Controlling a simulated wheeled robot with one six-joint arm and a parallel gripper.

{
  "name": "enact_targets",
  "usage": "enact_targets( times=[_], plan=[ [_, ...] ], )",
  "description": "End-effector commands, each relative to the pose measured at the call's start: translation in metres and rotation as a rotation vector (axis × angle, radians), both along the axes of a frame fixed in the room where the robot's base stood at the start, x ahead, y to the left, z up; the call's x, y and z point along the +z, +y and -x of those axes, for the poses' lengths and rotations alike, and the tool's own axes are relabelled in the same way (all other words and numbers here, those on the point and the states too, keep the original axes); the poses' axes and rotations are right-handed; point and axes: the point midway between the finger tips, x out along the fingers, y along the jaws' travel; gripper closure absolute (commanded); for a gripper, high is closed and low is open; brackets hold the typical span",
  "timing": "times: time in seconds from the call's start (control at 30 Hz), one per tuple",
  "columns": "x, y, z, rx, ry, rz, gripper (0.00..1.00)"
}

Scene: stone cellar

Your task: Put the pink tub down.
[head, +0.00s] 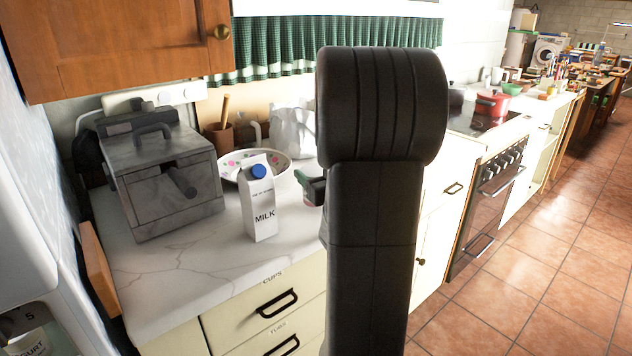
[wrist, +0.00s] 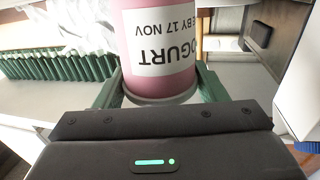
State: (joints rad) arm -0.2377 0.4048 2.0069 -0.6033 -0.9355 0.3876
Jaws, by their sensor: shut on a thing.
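The pink tub (wrist: 162,60) shows in the wrist view, with a white label reading "YOGURT" and "BY 17 NOV" upside down in that picture. My gripper (wrist: 158,88) has its green fingers on either side of the tub and is shut on it. In the head view, my arm hides most of my gripper; only a small dark and green part (head: 313,188) shows beside the arm, over the right part of the worktop (head: 170,275). I cannot tell whether the tub touches the worktop.
A milk carton (head: 262,212) stands on the worktop left of my gripper, before a patterned bowl (head: 281,165). A grey metal box with a handle (head: 160,175) stands further left. The front left of the worktop is clear. Drawers (head: 275,303) are below; a cooker (head: 490,190) is right.

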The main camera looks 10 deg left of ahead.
Motion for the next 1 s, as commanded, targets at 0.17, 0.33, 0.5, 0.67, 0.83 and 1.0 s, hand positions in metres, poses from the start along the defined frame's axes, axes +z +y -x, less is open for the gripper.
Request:
enact_targets(
  times=[0.17,0.33,0.5,0.67,0.83,1.0],
  plan=[
    [-0.0164,0.0000,-0.0001,0.000,0.000,0.000,0.60],
    [-0.0156,0.0000,0.0000,0.000,-0.001,-0.001,0.60],
    [-0.0188,0.0000,0.0000,0.000,0.000,0.000,0.31],
    [-0.0182,0.0000,0.0000,0.000,0.000,0.000,0.13],
    [-0.0181,0.0001,0.0001,0.000,0.000,0.000,0.13],
    [-0.0124,0.0000,0.0000,0.000,0.000,0.000,0.13]
  ],
)
